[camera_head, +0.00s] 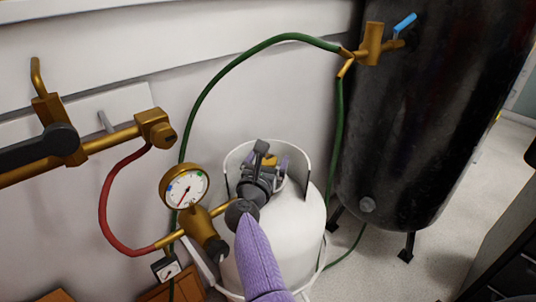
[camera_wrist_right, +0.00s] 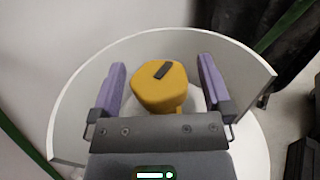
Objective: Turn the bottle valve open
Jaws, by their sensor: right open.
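The white gas bottle (camera_head: 305,238) stands on the floor with a raised white collar around its top. Its yellow valve (camera_wrist_right: 160,85), with a dark bar on top, sits inside the collar (camera_wrist_right: 75,105). A little of the valve (camera_head: 270,161) also shows in the head view, partly hidden by my gripper. My right gripper (camera_head: 266,163) reaches into the collar from the front. In the right wrist view, its purple fingers (camera_wrist_right: 161,72) are spread on either side of the valve, with a visible gap on each side. My left gripper is in neither view.
A pressure gauge (camera_head: 185,188) on brass fittings stands close left of my right arm. A red hose (camera_head: 104,205) and a green hose (camera_head: 215,75) run nearby. A large black tank (camera_head: 430,120) with a blue-handled tap (camera_head: 404,23) stands right of the bottle.

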